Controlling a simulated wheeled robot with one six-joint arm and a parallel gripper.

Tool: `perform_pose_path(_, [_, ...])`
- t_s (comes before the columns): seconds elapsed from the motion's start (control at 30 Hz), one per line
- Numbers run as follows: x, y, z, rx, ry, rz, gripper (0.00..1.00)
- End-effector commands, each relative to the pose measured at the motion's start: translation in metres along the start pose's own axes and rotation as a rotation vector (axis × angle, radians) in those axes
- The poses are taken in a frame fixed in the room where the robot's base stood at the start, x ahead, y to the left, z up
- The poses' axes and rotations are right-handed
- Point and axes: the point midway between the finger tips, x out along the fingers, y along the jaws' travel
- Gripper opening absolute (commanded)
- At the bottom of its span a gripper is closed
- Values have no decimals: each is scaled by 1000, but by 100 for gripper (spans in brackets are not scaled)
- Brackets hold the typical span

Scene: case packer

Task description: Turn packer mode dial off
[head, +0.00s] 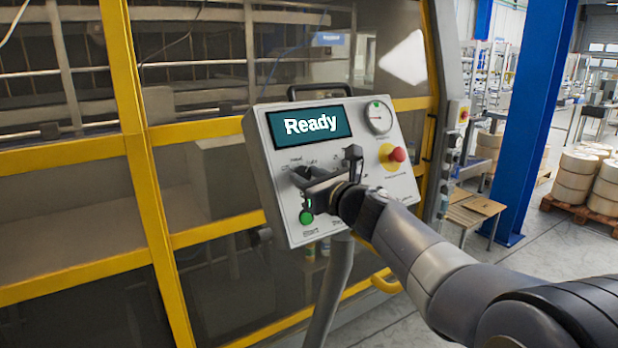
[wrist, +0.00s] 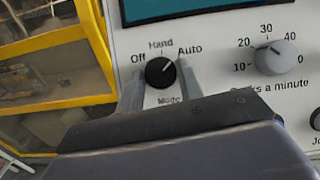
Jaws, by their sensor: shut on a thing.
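The packer mode dial (wrist: 160,72) is a black round knob on the pale control panel (head: 262,160), with Off, Hand and Auto printed around it. Its white pointer mark leans up and right, towards Auto. My gripper (wrist: 160,85) has one finger on the left and one on the right of the knob, shut on it. In the head view my gripper (head: 305,178) is at the panel's left middle and largely hides the dial. The panel's screen (head: 310,124) reads Ready.
A grey rate knob (wrist: 275,58) sits right of the dial. A green Start button (head: 306,218) is just below my gripper. A red emergency stop (head: 397,155) on yellow and a gauge (head: 378,117) are to the right. The yellow machine frame (head: 150,190) stands behind.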

Motion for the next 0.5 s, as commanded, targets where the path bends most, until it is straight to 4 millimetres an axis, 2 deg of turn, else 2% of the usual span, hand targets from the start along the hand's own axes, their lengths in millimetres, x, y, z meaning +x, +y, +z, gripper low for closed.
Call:
perform_pose_path(0.03, [0, 0, 0, 0, 0, 0, 22])
perform_pose_path(0.17, [0, 0, 0, 0, 0, 0, 12])
perform_pose_path(0.5, [0, -2, -1, -48, -2, 25, 12])
